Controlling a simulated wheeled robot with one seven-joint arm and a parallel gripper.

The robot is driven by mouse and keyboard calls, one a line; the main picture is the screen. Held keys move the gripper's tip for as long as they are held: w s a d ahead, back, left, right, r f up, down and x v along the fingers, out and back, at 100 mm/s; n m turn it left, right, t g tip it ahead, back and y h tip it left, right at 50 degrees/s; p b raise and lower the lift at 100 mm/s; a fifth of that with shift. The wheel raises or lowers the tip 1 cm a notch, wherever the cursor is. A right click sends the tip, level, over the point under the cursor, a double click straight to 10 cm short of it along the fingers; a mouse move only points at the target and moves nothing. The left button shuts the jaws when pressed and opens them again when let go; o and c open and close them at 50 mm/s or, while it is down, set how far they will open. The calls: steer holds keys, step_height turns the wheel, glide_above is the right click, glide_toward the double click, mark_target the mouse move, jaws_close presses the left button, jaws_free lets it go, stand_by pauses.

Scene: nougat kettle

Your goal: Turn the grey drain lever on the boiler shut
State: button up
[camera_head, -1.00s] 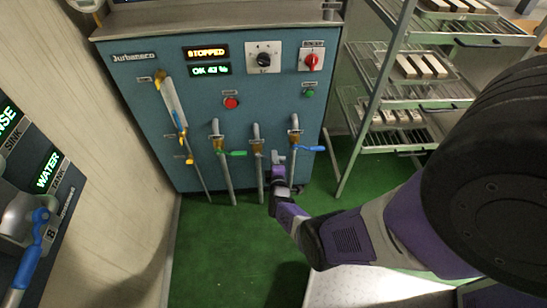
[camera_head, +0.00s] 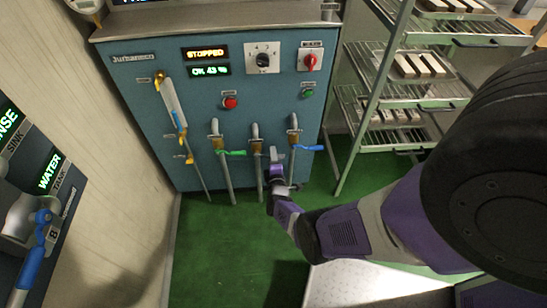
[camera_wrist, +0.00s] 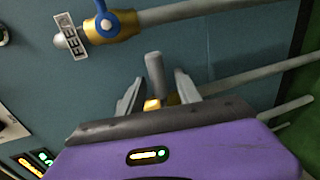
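The boiler (camera_head: 140,90) is a blue-green cabinet with pipes and brass valves low on its front. The grey drain lever (camera_wrist: 154,72) is a short grey bar by a brass fitting (camera_wrist: 152,104) in the wrist view. My gripper (camera_wrist: 160,82) has its two grey fingers apart, one on each side of this lever, with gaps showing. In the head view my gripper (camera_head: 276,164) is at the middle valve (camera_head: 257,146), just to its right. The lever is mostly hidden there by my gripper, so its angle is hard to read.
A blue-lever valve (camera_head: 310,148) is close right of my gripper; its FEED label (camera_wrist: 70,37) shows in the wrist view. A green-lever valve (camera_head: 235,153) is to the left. A tray rack (camera_head: 400,75) stands at right. Green floor (camera_head: 225,240) is clear in front.

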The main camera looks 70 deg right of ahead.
steer(key=p+v, duration=0.4)
steer(key=v, duration=0.3)
steer(key=shift+a+p, duration=0.35)
steer(key=shift+s+r, duration=0.1)
steer(key=shift+s, duration=0.05)
stand_by(0.4)
